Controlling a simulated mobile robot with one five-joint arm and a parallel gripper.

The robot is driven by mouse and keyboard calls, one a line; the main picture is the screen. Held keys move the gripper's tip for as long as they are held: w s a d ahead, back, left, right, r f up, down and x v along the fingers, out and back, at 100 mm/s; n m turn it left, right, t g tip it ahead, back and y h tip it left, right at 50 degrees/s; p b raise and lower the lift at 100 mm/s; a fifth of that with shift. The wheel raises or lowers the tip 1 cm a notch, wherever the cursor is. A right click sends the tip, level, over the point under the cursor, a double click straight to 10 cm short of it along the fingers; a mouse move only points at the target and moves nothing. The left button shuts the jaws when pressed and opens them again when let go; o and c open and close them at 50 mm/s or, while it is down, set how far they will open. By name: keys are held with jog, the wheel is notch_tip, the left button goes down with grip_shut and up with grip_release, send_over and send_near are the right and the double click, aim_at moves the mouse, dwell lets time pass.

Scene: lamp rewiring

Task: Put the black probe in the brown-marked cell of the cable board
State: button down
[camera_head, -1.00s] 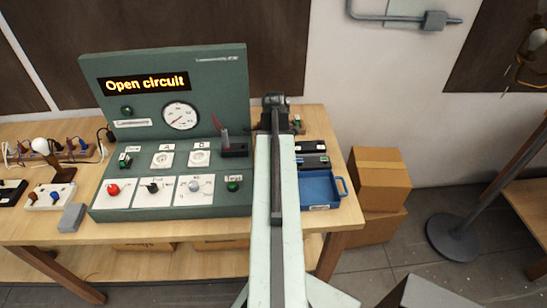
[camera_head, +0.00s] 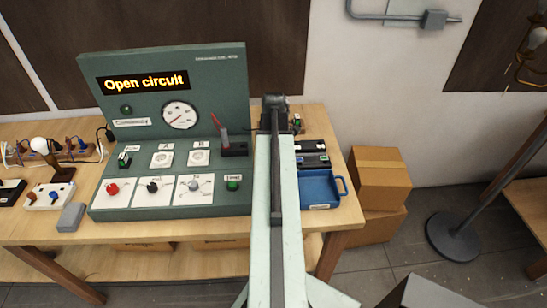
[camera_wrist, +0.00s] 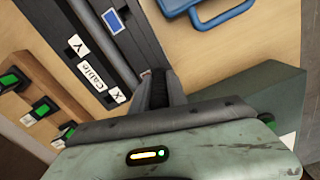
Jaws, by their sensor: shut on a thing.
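The cable board is a dark board with white "Cable", X and Y labels (camera_wrist: 92,72) in the wrist view. A blue mark (camera_wrist: 116,20) shows on it. I cannot make out a brown mark. In the head view, dark boards (camera_head: 312,161) lie right of my arm, behind a blue tray. My gripper (camera_wrist: 160,88) is at the X end of the board in the wrist view. Its jaws are shut on a dark thing, seemingly the black probe, mostly hidden by the fingers and wrist. A red probe (camera_head: 216,121) stands in a holder on the green tester.
The blue tray (camera_head: 319,189) sits near the table's right edge, and its handle (camera_wrist: 222,14) shows in the wrist view. The green tester (camera_head: 240,90) reads "Open circuit". Cardboard boxes (camera_head: 380,180) stand right of the table.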

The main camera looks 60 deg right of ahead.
jog(key=shift+f, duration=0.3)
jog(key=c, duration=1.2)
grip_release()
jog(key=shift+c, duration=0.2)
jog(key=shift+r, duration=0.15)
notch_tip(320, 180, up, 8)
jog(key=p, duration=0.7)
jog(key=shift+s+p, duration=0.1)
jog(key=shift+p, duration=0.2)
jog(key=shift+f, duration=0.25)
